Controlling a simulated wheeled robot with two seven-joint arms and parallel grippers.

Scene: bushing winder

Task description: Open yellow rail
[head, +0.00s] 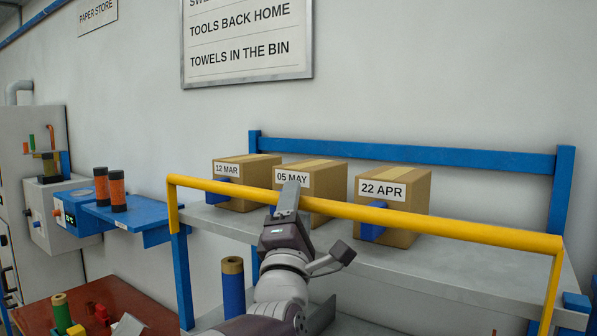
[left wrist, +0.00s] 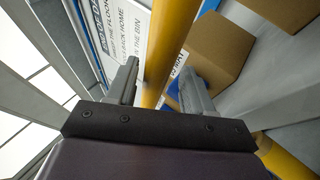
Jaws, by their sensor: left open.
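The yellow rail (head: 375,212) runs across the front of a grey shelf, with a bent-down end at each side. It is closed across the shelf front. My left gripper (head: 288,198) is at the rail, left of its middle, and covers a short piece of it. In the left wrist view my left gripper (left wrist: 160,78) is open, and the yellow rail (left wrist: 169,40) passes between its two fingers. Whether a finger touches the rail cannot be told. My right gripper is not in view.
Cardboard boxes marked 12 MAR (head: 262,171), 05 MAY (head: 322,181) and 22 APR (head: 414,205) stand on the shelf (head: 455,265) behind the rail. A blue side table (head: 150,212) with two dark and orange spools stands left. A blue roll (head: 233,290) stands below the shelf.

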